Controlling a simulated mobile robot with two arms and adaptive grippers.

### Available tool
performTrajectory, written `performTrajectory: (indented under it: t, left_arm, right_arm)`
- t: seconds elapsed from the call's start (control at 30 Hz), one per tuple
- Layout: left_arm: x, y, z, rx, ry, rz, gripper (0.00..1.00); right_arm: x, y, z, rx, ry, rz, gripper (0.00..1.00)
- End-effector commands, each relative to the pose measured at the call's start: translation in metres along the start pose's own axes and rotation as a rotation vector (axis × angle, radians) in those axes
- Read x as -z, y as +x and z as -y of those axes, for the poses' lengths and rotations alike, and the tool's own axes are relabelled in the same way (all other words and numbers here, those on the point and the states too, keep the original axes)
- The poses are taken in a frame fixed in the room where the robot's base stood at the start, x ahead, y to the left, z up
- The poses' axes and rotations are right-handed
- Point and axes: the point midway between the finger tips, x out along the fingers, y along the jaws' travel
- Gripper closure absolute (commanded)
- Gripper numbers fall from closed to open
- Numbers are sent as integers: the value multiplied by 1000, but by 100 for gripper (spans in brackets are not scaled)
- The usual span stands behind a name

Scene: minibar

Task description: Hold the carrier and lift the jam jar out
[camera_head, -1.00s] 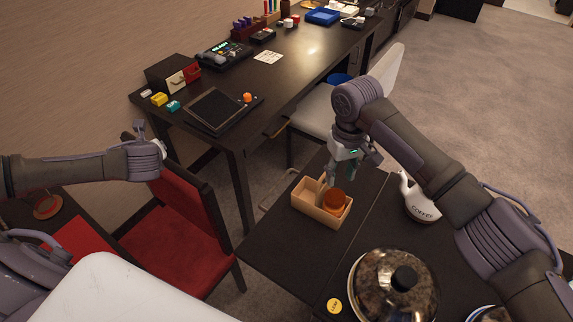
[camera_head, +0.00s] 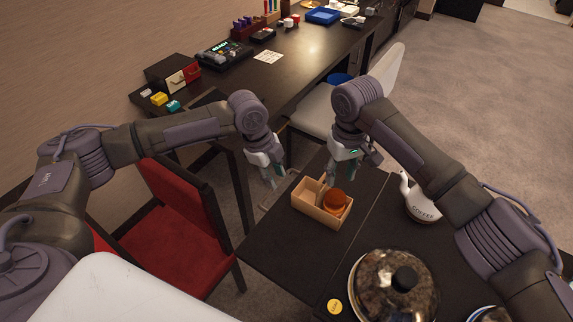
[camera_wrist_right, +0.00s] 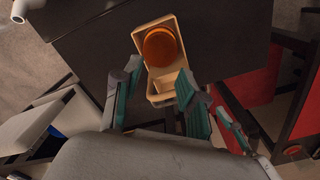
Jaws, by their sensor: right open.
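The wooden carrier (camera_head: 318,215) stands on the dark table, an open light box with a divider. The jam jar, with an orange-brown lid (camera_head: 335,201), sits in its nearer right compartment. In the right wrist view the jar's lid (camera_wrist_right: 160,46) and the carrier (camera_wrist_right: 138,40) are ahead of the fingers. My right gripper (camera_head: 341,174) is open and empty, just above the carrier's far side. My left gripper (camera_head: 272,178) is left of the carrier, beyond the table's edge, and seems empty. Its finger gap is too small to judge.
A white coffee pot (camera_head: 420,204) stands right of the carrier. A domed pan (camera_head: 394,285) and a yellow disc (camera_head: 334,306) are nearer. A red chair (camera_head: 185,235) is at the left, a white chair (camera_head: 315,112) behind. Bare tabletop (camera_head: 290,240) lies in front of the carrier.

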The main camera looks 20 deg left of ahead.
Motion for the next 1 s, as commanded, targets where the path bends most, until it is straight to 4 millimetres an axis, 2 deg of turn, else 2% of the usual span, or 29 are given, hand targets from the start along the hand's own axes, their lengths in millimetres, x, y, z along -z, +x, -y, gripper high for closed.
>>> performTrajectory:
  t: [0.03, 0.23, 0.43, 0.57, 1.0]
  left_arm:
    - [7, -6, 8, -34, 0, -41, 68]
    - [27, -22, 18, -125, 8, -167, 68]
    - [35, -18, 19, -147, 12, -201, 68]
    - [38, 0, 16, -148, 11, -200, 68]
    - [54, 81, 4, -146, 10, -199, 68]
  right_arm:
    - [0, 0, 0, 0, 0, 0, 58]
    - [0, 0, 0, 0, 0, 0, 58]
    - [0, 0, 0, 0, 0, 0, 58]
    - [0, 0, 0, 0, 0, 0, 58]
    - [0, 0, 0, 0, 0, 0, 58]
